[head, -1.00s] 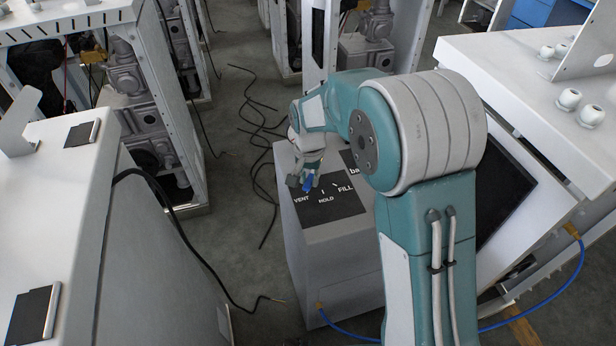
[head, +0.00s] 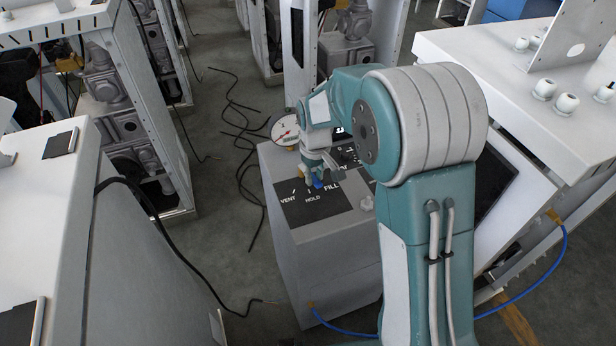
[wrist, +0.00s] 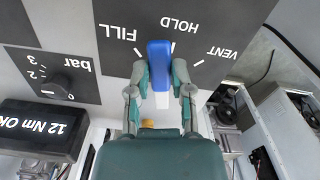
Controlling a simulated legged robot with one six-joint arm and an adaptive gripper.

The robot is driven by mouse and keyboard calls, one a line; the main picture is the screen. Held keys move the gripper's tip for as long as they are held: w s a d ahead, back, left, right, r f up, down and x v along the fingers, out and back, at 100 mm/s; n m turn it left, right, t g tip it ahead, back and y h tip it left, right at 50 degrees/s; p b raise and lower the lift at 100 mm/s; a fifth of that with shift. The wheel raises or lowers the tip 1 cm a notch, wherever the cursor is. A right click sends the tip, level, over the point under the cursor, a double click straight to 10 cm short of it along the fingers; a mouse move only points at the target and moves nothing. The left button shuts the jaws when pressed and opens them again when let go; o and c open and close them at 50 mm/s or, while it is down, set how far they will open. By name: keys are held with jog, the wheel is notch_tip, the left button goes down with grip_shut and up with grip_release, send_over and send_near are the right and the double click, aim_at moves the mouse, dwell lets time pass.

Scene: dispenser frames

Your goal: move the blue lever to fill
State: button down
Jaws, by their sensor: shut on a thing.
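The blue lever (wrist: 159,62) stands on a dark panel (wrist: 105,60) marked FILL, HOLD and VENT, seen upside down in the wrist view. Its end lies between the HOLD and FILL marks there. My gripper (wrist: 160,78) is shut on the lever, one finger on each side. In the head view the lever (head: 318,184) shows as a small blue patch below my gripper (head: 313,172), near HOLD and FILL. My gripper and wrist partly hide the lever and its pivot in that view.
The panel tops a grey box (head: 330,275) with a round gauge (head: 285,130) behind. White cabinets stand both sides; black cables (head: 240,130) lie on the floor.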

jog(key=shift+w+d+f+n, duration=0.1)
jog(key=shift+w+d+n, duration=0.2)
jog(key=shift+n, duration=0.55)
jog(key=shift+w+d+f+n, duration=0.15)
jog(key=shift+d+n, duration=0.25)
jog(key=shift+n, duration=0.5)
jog(key=shift+w+d+n, duration=0.25)
jog(key=shift+d+n, duration=0.1)
jog(key=shift+n, duration=0.5)
jog(key=c, duration=0.5)
grip_release()
jog(key=shift+w+d, duration=0.1)
jog(key=shift+w, duration=0.05)
jog(key=shift+r, duration=0.1)
jog(key=shift+w+r, duration=0.1)
jog(key=shift+r, duration=0.45)
notch_tip(320, 180, up, 11)
jog(key=shift+f, duration=0.1)
